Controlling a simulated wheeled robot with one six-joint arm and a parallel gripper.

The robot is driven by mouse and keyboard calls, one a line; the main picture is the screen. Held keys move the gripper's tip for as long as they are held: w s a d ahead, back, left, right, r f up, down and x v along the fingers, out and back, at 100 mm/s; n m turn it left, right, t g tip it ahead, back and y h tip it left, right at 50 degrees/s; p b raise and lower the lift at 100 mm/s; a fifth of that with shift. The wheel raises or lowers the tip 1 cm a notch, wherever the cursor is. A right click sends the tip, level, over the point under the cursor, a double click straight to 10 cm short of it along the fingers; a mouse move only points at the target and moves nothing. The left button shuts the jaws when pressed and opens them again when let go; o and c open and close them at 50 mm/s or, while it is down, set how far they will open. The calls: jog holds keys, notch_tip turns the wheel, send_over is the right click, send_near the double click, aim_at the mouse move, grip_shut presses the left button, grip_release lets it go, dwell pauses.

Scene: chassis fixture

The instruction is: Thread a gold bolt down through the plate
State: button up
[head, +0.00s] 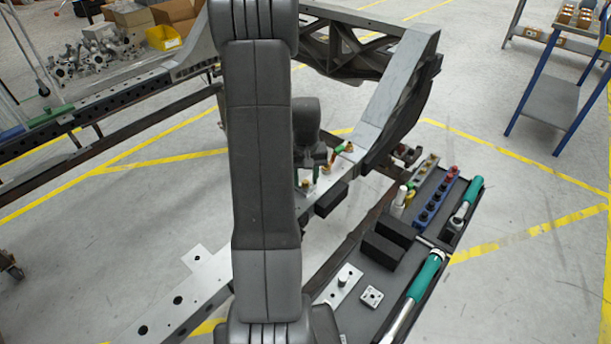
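My gripper (313,172) points down over a silver plate (322,188) on the chassis frame, right of my upright arm. It is small in the head view, and I cannot tell whether its fingers are open or shut or hold anything. A gold bolt (327,169) stands at the plate just right of the fingers. Another gold piece (348,148) shows farther back, by a green part (338,150). A small gold spot (304,184) shows below the fingers, too small to identify. My arm hides the plate's left side.
A black tool tray (390,272) at the lower right holds green-handled wrenches (426,277), a blue socket rack (435,203) and black blocks (383,249). The silver chassis rail (393,85) rises behind the gripper. A blue-legged cart (556,95) stands far right.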

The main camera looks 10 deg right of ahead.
grip_shut()
jog(key=m, duration=1.3)
jog(key=shift+w+f+m, duration=0.1)
jog(key=shift+f+m, duration=0.05)
jog(key=shift+m, duration=0.15)
jog(key=shift+o, duration=0.4)
grip_release()
jog(key=shift+a, duration=0.1)
notch_tip(320, 180, up, 9)
jog(key=p, duration=0.6)
